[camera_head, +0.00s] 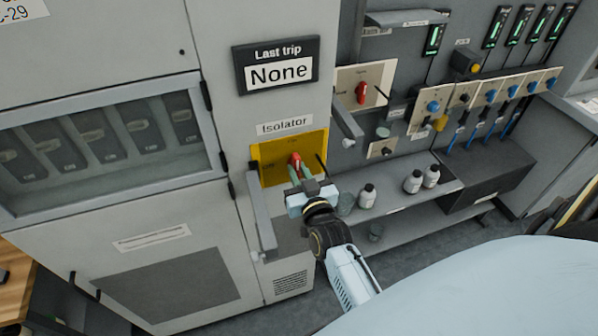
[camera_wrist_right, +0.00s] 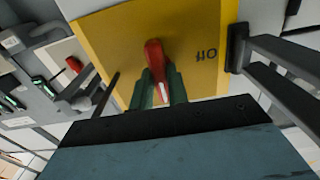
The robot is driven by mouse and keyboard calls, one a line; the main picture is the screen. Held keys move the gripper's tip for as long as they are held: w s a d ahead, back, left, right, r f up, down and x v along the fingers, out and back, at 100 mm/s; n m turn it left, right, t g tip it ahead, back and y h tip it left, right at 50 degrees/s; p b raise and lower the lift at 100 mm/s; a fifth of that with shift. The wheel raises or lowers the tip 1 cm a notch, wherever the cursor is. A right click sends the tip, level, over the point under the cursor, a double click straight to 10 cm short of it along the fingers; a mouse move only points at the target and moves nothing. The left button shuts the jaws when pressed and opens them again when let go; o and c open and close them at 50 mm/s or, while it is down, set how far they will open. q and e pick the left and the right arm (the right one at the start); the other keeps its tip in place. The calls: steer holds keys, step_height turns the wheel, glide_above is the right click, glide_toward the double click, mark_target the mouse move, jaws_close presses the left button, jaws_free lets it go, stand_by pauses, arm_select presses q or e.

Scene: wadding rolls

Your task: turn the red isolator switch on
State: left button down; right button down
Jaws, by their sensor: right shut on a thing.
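The red isolator switch (camera_head: 295,159) sits on a yellow plate (camera_head: 270,172) under the "Isolator" label on the grey cabinet. My right gripper (camera_head: 299,170) reaches the switch, with its green fingers shut on the red handle. In the right wrist view the red handle (camera_wrist_right: 154,60) stands between the two fingers (camera_wrist_right: 161,88), with a white mark on its lower end. The word "Off" shows on the yellow plate (camera_wrist_right: 205,30), upside down in that view. My left gripper is not in view.
A "Last trip None" sign (camera_head: 277,73) hangs above. Another red switch (camera_head: 361,92) is on a pale plate to the right. White bottles (camera_head: 367,196) stand on a shelf beyond my right arm. A grey bar handle (camera_head: 262,215) stands just left of the gripper.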

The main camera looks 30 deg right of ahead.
steer(key=shift+r, duration=0.1)
steer(key=c, duration=1.4)
jaws_free()
steer(key=shift+w, duration=0.1)
steer(key=shift+o, duration=0.2)
steer(key=shift+s, duration=0.2)
steer(key=v, duration=1.3)
